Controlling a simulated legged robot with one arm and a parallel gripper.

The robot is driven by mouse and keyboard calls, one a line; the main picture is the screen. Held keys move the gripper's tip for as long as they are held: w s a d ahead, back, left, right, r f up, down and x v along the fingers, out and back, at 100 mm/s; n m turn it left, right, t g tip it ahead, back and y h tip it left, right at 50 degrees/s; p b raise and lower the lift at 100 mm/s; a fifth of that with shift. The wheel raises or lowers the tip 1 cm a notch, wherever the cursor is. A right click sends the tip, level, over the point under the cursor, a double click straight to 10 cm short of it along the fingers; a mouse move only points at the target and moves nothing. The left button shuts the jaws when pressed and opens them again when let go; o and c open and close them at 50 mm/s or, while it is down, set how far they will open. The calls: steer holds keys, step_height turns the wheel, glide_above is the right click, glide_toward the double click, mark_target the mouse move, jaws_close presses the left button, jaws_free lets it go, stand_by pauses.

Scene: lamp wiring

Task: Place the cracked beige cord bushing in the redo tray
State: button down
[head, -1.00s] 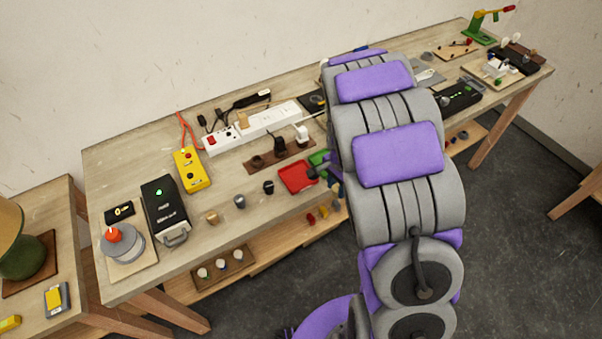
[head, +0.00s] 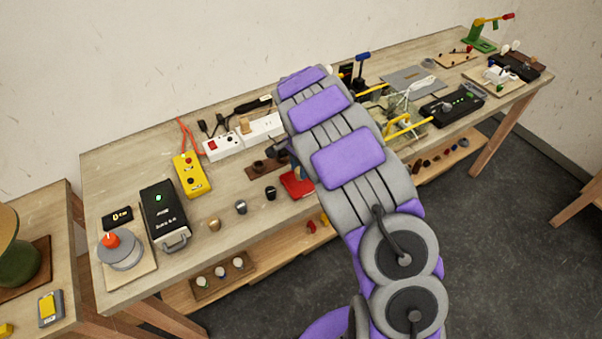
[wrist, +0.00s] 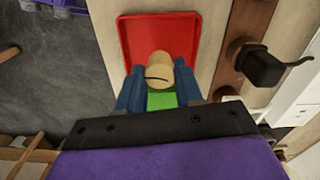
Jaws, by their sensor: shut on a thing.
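The beige cord bushing (wrist: 160,72) shows in the wrist view with a dark crack line across it. My gripper (wrist: 159,79) is shut on it, one blue finger on each side. The red tray (wrist: 133,38) lies just beyond the bushing, which overlaps the tray's near edge in the picture; I cannot tell the height between them. In the head view the red tray (head: 297,184) is partly covered by my arm, and my gripper and the bushing are hidden. A green patch (wrist: 162,100) shows between the fingers.
A dark plug (wrist: 262,66) on a brown wooden strip (wrist: 228,70) stands close right of the tray in the wrist view. A white power strip (head: 262,128) lies behind. Small parts, a grey one (head: 240,207) and a black one (head: 270,192), stand left of the tray.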

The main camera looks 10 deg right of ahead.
mark_target(298, 170)
steer(key=f, duration=0.3)
steer(key=shift+a+b, duration=0.3)
steer(key=shift+a, duration=0.1)
steer(key=shift+d, duration=0.7)
steer(key=c, duration=1)
jaws_free()
steer(key=shift+o, duration=1.3)
steer(key=shift+a, duration=0.6)
steer(key=shift+d+r, duration=0.4)
steer(key=shift+r, duration=0.05)
steer(key=r, duration=0.3)
steer(key=r+p, duration=0.1)
steer(key=r, duration=0.3)
steer(key=r+p, duration=0.1)
steer(key=r, duration=0.2)
steer(key=shift+a+r, duration=0.15)
steer(key=shift+a, duration=0.15)
steer(key=s+d+r+n, duration=0.35)
steer(key=s+r, duration=0.85)
steer(key=s, duration=0.5)
steer(key=s+a+n+g, duration=0.1)
steer(key=s+a+n, duration=0.2)
steer(key=s+n, duration=0.6)
steer(key=s, duration=1.6)
steer(key=shift+r+g, duration=0.4)
